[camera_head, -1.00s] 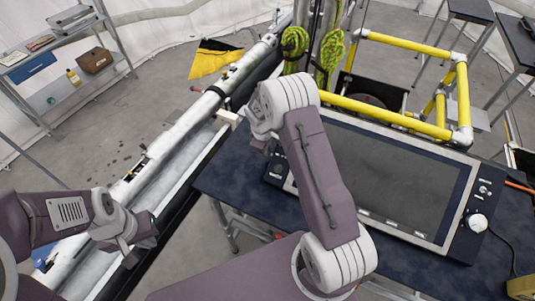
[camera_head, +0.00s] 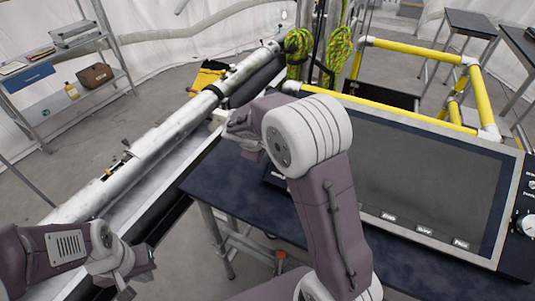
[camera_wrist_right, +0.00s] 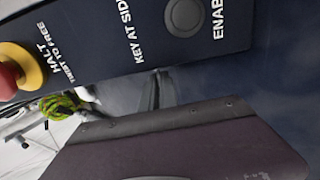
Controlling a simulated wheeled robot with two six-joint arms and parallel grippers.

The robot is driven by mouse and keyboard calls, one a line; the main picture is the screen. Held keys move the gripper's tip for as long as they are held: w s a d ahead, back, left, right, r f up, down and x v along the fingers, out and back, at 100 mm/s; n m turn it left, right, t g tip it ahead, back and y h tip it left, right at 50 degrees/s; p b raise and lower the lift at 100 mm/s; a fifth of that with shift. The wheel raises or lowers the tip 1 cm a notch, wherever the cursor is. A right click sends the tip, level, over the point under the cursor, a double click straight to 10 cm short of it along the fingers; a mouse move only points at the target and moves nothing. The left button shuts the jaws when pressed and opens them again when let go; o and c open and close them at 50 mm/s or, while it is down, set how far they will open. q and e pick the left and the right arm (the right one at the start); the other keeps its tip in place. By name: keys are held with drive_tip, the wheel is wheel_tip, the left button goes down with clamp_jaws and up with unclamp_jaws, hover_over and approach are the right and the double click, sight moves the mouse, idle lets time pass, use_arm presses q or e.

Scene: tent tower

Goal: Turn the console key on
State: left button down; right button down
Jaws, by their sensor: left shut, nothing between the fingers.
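The console (camera_head: 430,170) is a dark panel with a large grey screen in a pale frame, on a dark blue table. In the right wrist view its panel (camera_wrist_right: 110,50) fills the top, with "HALT", "KEY AT SIDE" and "ENABLE" lettering. A red stop button on a yellow collar (camera_wrist_right: 28,68) and a round dark button (camera_wrist_right: 184,16) show there. I cannot make out the key. My right arm reaches across the console's left end; its gripper is hidden in the head view, and its jaws are unclear in the wrist view. My left gripper (camera_head: 138,272) is shut and empty, away from the console.
The table (camera_head: 230,190) has bare room left of the console. A long pale beam (camera_head: 150,145) runs diagonally beside it. Yellow rails (camera_head: 410,112) and green rope coils (camera_head: 298,50) stand behind. A shelf (camera_head: 75,100) is at far left.

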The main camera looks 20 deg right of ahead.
drive_tip(key=c, duration=1.6)
unclamp_jaws()
drive_tip(key=shift+r, duration=0.1)
drive_tip(key=v, duration=0.9)
drive_tip(key=shift+a, duration=0.15)
